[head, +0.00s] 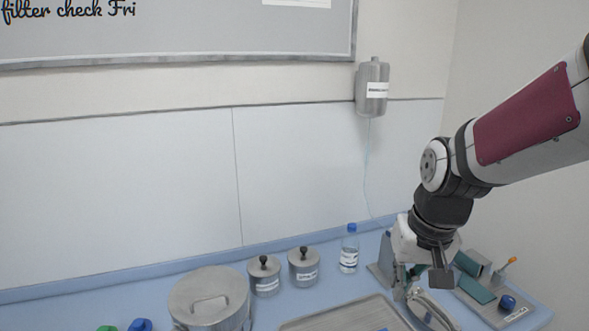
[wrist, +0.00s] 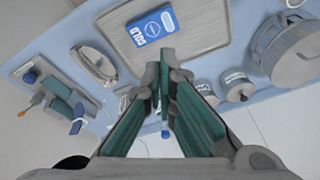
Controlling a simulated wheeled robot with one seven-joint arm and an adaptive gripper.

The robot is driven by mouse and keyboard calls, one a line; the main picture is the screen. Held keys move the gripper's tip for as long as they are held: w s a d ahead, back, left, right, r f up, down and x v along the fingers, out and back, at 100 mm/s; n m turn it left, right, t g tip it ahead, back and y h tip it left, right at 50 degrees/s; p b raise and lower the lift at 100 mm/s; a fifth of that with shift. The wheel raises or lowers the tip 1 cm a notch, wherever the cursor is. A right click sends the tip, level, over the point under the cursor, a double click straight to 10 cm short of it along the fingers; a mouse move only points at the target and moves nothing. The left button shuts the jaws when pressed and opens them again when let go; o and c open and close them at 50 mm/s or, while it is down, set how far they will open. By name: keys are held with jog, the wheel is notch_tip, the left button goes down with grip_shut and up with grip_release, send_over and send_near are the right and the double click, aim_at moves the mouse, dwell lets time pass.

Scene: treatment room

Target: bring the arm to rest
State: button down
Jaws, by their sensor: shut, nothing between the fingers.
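My arm reaches in from the right in the head view, with my gripper (head: 442,282) pointing down over the right part of the blue counter (head: 245,264). In the wrist view, the green-grey fingers of my gripper (wrist: 166,62) come together at their tips with nothing between them. The gripper is above the counter, near the tray (head: 343,318). The tray also shows in the wrist view (wrist: 205,30), with a blue pack (wrist: 147,34) marked COLD lying in it. My gripper and wrist hide part of the counter behind them.
A metal kidney dish (wrist: 95,62) lies beside the tray. A holder tray with a blue-topped item (head: 508,302) is at the right. A bottle (head: 349,250), two lidded jars (head: 264,277) and a large pot (head: 209,298) stand leftward. A dispenser (head: 373,88) hangs on the wall.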

jog(key=s+r+t, duration=0.1)
jog(key=s+r, duration=0.3)
jog(key=s, duration=0.3)
jog(key=s+r+n+t, duration=0.1)
jog(key=s+r, duration=0.3)
jog(key=s, duration=0.3)
jog(key=shift+s+d+r+t+h, duration=0.3)
jog(key=shift+s+r+t, duration=0.05)
jog(key=shift+t, duration=0.05)
